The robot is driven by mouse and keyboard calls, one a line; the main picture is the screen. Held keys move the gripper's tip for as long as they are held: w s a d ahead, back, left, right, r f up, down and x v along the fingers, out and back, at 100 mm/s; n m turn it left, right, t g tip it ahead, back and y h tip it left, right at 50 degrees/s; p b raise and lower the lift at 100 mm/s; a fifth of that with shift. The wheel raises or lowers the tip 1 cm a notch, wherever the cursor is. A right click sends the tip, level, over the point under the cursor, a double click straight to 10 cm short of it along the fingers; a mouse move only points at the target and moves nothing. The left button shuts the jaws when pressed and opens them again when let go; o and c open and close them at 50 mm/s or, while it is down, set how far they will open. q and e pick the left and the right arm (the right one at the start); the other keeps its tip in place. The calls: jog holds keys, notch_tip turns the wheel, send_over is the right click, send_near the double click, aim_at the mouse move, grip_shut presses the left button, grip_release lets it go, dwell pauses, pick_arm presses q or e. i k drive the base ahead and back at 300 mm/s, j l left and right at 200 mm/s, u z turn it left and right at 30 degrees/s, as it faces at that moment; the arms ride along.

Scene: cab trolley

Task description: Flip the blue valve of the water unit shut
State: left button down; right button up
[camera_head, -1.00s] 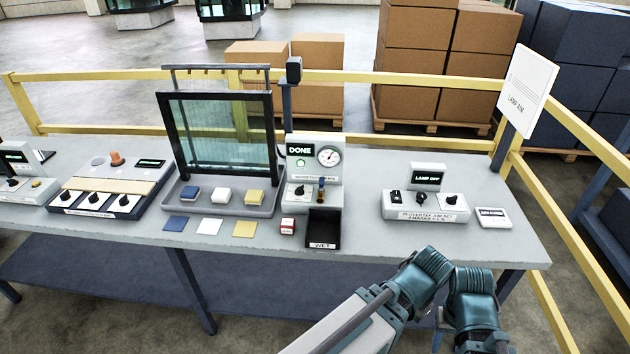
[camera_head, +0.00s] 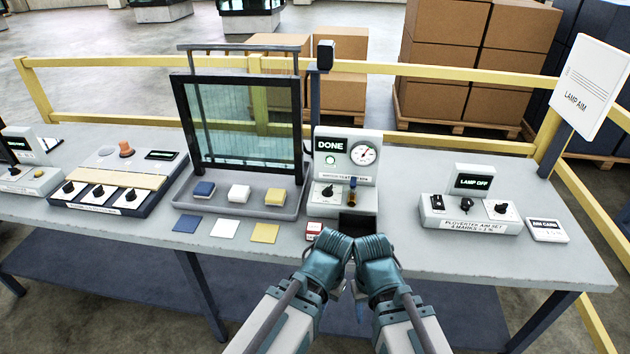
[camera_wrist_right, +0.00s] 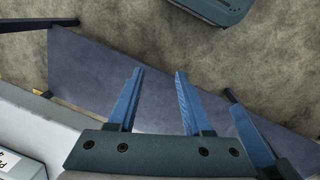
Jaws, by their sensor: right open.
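The water unit (camera_head: 325,171) stands on the table right of the glass frame. Its panel shows a "DONE" display, a green light, a round gauge and a black knob. The small blue valve (camera_head: 352,184) stands upright on a brass-coloured fitting at its front right. My arm links rise from the bottom of the head view just in front of the unit and partly hide the dark tray (camera_head: 358,222) below the valve. In the right wrist view, my right gripper (camera_wrist_right: 160,72) is open and empty, above the lower shelf and floor, apart from the valve.
A small red and white block (camera_head: 313,230) lies left of the tray. The lamp control box (camera_head: 470,222) stands to the right. Coloured blocks sit in a grey tray (camera_head: 183,200) on the left. Clear tabletop lies between unit and lamp box. Yellow rails run behind.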

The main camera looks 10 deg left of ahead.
aim_at(353, 181)
jog(key=i+u, duration=0.1)
jog(key=u, duration=0.25)
jog(key=i+j+u, duration=0.1)
jog(key=u, duration=0.25)
jog(key=i+u, duration=0.15)
jog(key=u, duration=0.25)
